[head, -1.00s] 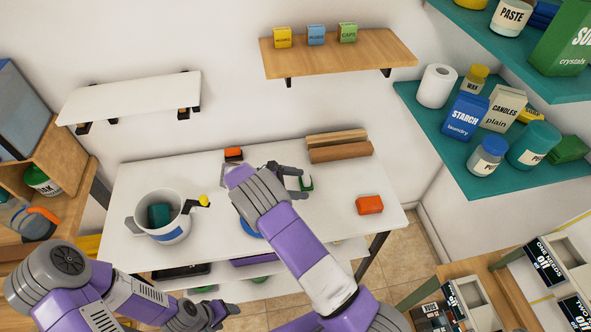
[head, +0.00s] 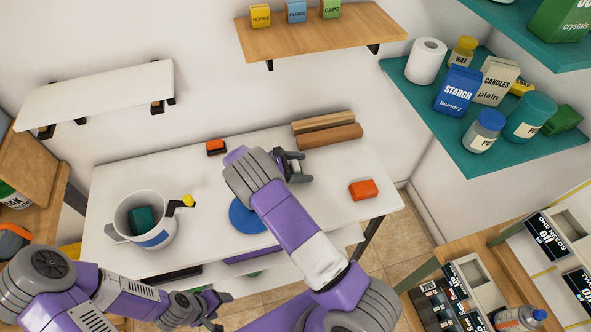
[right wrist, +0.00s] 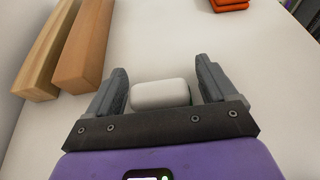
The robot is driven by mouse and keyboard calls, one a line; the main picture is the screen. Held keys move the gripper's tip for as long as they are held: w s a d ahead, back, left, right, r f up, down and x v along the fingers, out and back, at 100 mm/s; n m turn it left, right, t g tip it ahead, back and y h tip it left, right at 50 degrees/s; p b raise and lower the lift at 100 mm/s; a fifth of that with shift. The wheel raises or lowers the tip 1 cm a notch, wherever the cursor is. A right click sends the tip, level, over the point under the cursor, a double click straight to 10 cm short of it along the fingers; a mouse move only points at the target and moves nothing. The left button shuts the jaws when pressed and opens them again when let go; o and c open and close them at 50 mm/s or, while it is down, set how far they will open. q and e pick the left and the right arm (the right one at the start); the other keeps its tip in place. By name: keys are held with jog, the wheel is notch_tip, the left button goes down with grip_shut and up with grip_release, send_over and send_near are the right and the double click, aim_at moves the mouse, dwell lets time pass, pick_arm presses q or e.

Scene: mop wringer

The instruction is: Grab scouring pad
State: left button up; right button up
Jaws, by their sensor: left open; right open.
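A pale grey-white block with a thin green edge, which looks like the scouring pad (right wrist: 160,95), lies on the white table between the fingers of my right gripper (right wrist: 165,88) in the right wrist view. The fingers are open, one on each side, with a small gap visible on each side. In the head view my right gripper (head: 297,166) is over the table's back middle and mostly hides the pad. My left gripper (head: 216,309) is open and empty, low in front of the table.
A white bucket (head: 160,238) with a teal thing (head: 141,219) inside stands at the table's left. A blue disc (head: 247,216) lies near my right arm. Orange blocks lie at the back (head: 216,146) and right (head: 363,189). Wooden bars (head: 329,137) lie behind my right gripper.

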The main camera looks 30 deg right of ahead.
jog(key=c, duration=1)
